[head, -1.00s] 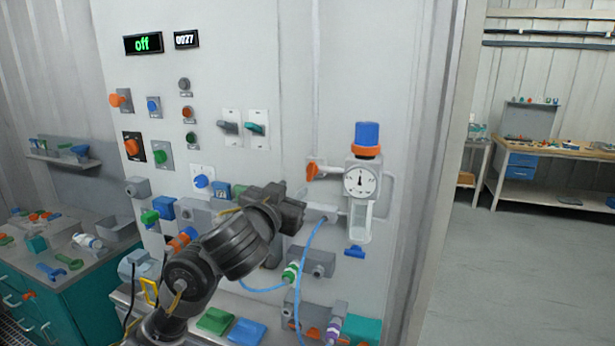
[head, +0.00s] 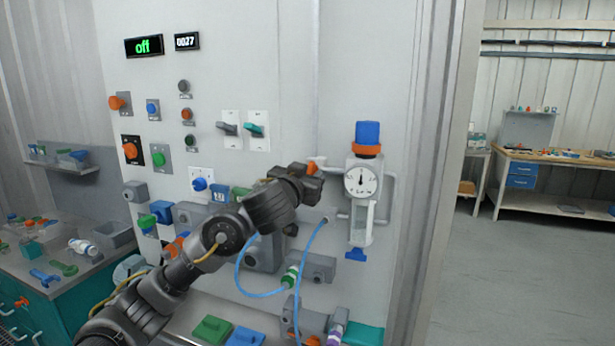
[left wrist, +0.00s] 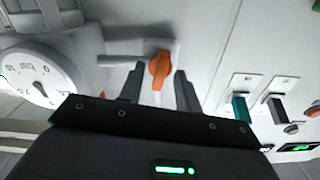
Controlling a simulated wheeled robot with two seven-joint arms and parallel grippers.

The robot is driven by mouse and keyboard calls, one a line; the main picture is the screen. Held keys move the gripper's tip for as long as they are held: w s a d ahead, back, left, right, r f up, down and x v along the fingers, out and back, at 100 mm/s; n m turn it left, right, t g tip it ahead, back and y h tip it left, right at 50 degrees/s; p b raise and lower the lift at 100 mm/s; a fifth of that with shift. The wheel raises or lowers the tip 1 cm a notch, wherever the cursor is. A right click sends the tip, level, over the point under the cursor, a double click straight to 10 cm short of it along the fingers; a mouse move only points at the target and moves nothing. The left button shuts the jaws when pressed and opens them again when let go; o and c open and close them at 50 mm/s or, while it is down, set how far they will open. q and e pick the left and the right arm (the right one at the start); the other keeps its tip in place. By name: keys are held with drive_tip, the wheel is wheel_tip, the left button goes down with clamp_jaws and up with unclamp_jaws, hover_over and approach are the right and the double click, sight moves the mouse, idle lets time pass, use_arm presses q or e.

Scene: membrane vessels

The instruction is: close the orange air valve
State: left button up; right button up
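The orange air valve (head: 311,167) sits on a short pipe left of the pressure gauge, partly hidden by my left gripper in the head view. In the left wrist view the orange handle (left wrist: 160,70) shows between my two fingers, pointing across the pipe toward the gripper. My left gripper (left wrist: 160,82) is open, with one finger on each side of the handle; I cannot tell whether either finger touches it. In the head view my left gripper (head: 314,172) is at the valve. My right gripper is not in view.
The round gauge (head: 362,181), with a blue and orange regulator knob (head: 367,138) above it, stands just right of the valve. Two toggle switches, one grey (head: 228,128) and one teal (head: 254,130), are up to the left. A blue hose (head: 240,270) loops below my arm.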

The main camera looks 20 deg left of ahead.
use_arm(q)
drive_tip(key=shift+c, duration=0.3)
clamp_jaws()
drive_tip(key=shift+m, duration=0.3)
drive_tip(key=m+b, duration=0.1)
drive_tip(key=m, duration=0.1)
drive_tip(key=shift+f+m, duration=0.1)
drive_tip(key=shift+m, duration=0.3)
drive_tip(key=m+b, duration=0.1)
drive_tip(key=m, duration=0.3)
drive_tip(key=m+b, duration=0.1)
drive_tip(key=m, duration=0.4)
drive_tip(key=shift+d, duration=0.1)
drive_tip(key=shift+m+b, duration=0.55)
drive_tip(key=shift+m, duration=1.15)
